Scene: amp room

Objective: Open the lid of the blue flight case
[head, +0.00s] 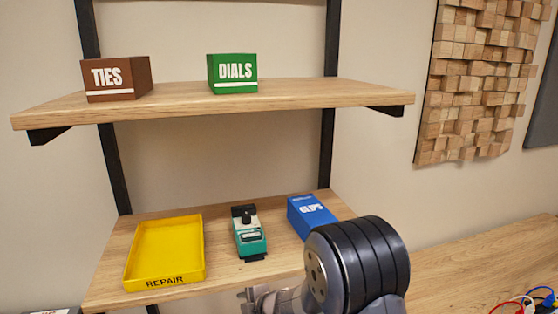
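No blue flight case can be made out in the head view. The only large blue thing is a small box lettered CLIPS (311,217) on the right of the lower shelf, partly hidden behind my arm. My gripper (246,297) shows only in part at the bottom edge, in front of the lower shelf. Its fingers are small and cut off by the frame, so I cannot tell whether they are open or shut.
The lower shelf (110,280) holds a yellow REPAIR tray (163,252) and a teal-and-black device (249,234). The upper shelf (180,103) holds a brown TIES box (115,78) and a green DIALS box (232,73). Coloured cables (535,301) lie at the lower right.

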